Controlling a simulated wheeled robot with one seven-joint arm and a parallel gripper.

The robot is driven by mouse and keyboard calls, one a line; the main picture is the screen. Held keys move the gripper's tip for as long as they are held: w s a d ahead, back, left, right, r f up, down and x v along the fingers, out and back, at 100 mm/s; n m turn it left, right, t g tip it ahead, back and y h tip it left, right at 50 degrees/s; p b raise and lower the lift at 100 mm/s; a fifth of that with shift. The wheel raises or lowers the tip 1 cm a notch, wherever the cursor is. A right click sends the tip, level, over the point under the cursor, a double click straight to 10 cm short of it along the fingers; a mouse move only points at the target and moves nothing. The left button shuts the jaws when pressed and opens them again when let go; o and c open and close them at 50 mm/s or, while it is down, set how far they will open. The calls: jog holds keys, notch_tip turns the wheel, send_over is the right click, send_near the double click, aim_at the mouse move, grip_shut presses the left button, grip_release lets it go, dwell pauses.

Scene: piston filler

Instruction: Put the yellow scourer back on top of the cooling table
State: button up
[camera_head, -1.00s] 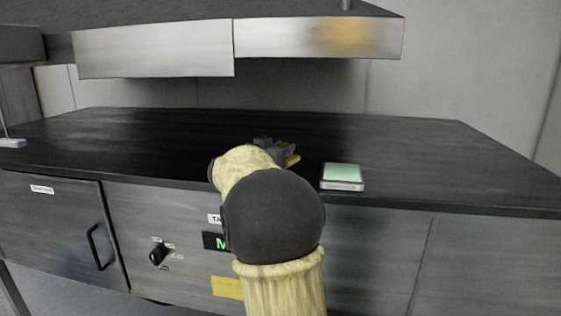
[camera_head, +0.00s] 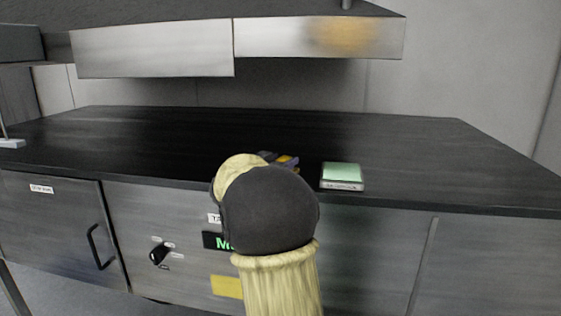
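The cooling table (camera_head: 400,150) has a wide dark top above a grey front with panels. My gripper (camera_head: 283,160) is low over or at the table top near its front edge, mostly hidden behind my own arm. A small orange-yellow patch (camera_head: 286,159), probably the yellow scourer, shows at the dark grey fingers. Whether the fingers are closed on it or merely beside it, and whether it touches the table top, I cannot tell.
A small box with a pale green top (camera_head: 342,176) sits at the front edge, right of my gripper. A metal hood (camera_head: 318,38) hangs above the back. The front carries a black knob (camera_head: 158,253) and a handle (camera_head: 98,247). The right side of the top is clear.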

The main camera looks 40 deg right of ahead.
jog(key=shift+w+a, duration=0.15)
jog(key=shift+a, duration=0.1)
jog(key=shift+r, duration=0.2)
jog(key=shift+s+a+f+b, duration=0.2)
jog(key=shift+s+a+b, duration=0.2)
jog(key=shift+s+a, duration=0.15)
jog(key=b+v, duration=0.3)
jog(key=v, duration=0.7)
jog(key=shift+a+r, duration=0.2)
jog(key=shift+a, duration=0.1)
jog(key=shift+w, duration=0.1)
